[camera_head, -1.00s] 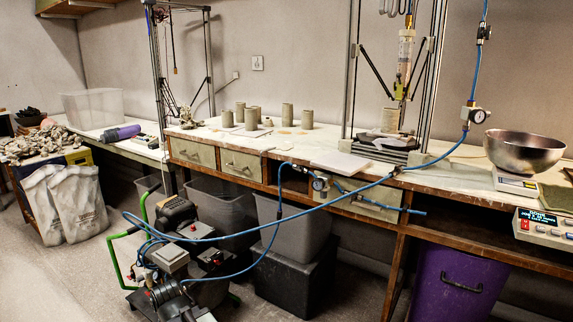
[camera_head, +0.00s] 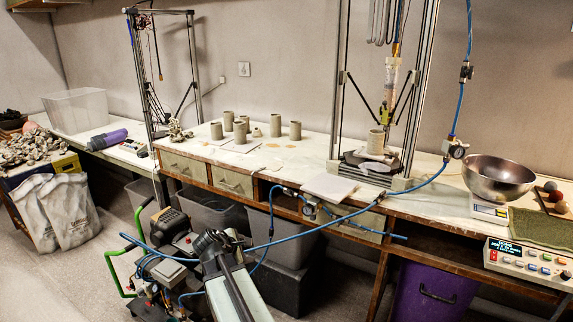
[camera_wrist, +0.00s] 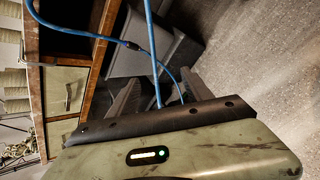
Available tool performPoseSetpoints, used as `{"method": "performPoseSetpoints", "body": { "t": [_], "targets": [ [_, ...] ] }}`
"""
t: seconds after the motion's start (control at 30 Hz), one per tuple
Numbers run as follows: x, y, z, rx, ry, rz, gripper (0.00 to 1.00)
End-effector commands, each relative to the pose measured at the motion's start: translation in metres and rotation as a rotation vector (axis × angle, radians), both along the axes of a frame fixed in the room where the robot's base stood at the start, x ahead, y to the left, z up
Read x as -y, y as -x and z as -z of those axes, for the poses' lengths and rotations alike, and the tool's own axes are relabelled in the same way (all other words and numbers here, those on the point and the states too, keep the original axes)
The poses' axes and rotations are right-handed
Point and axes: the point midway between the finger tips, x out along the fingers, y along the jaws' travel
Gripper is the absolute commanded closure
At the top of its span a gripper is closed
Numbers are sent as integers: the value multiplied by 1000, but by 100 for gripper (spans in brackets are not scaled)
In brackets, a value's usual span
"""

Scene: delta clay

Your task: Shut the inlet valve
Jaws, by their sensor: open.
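I cannot tell for certain which fitting is the inlet valve. A small dark inline fitting (camera_head: 466,71) sits on the blue hose (camera_head: 340,222) at upper right. A regulator with a round gauge (camera_head: 457,151) is at the bench's back edge, by the printer frame. A dark fitting (camera_wrist: 132,45) on the hose shows beyond. In the head view my arm is at bottom centre.
A compressor with a green handle (camera_head: 128,268) stands on the floor at left. The bench (camera_head: 240,158) carries clay cylinders, a metal bowl (camera_head: 497,178) and a control box (camera_head: 527,262). Grey bins (camera_head: 213,212) and a purple bin (camera_head: 435,290) stand underneath. Floor is open at lower left.

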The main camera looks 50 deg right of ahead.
Motion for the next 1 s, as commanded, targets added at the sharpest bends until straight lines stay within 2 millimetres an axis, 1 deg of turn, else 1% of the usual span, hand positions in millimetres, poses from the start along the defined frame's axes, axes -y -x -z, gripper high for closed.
{"method": "performPoseSetpoints", "body": {
  "t": [0.03,0.1,0.2,0.3,0.4,0.53,0.63,0.77,0.9,1.0],
  "targets": [
    [37,2,-62,-78,119,-76,42],
    [75,5,-103,-200,271,-178,42],
    [111,10,-143,-347,426,-277,42],
    [129,13,-161,-436,508,-330,42],
    [134,13,-164,-468,534,-348,42],
    [136,12,-160,-468,534,-348,42],
    [144,10,-155,-468,532,-346,42],
    [162,3,-146,-467,532,-345,42],
    [186,-5,-135,-466,531,-344,42],
    [199,-8,-131,-466,530,-344,42]
  ]
}}
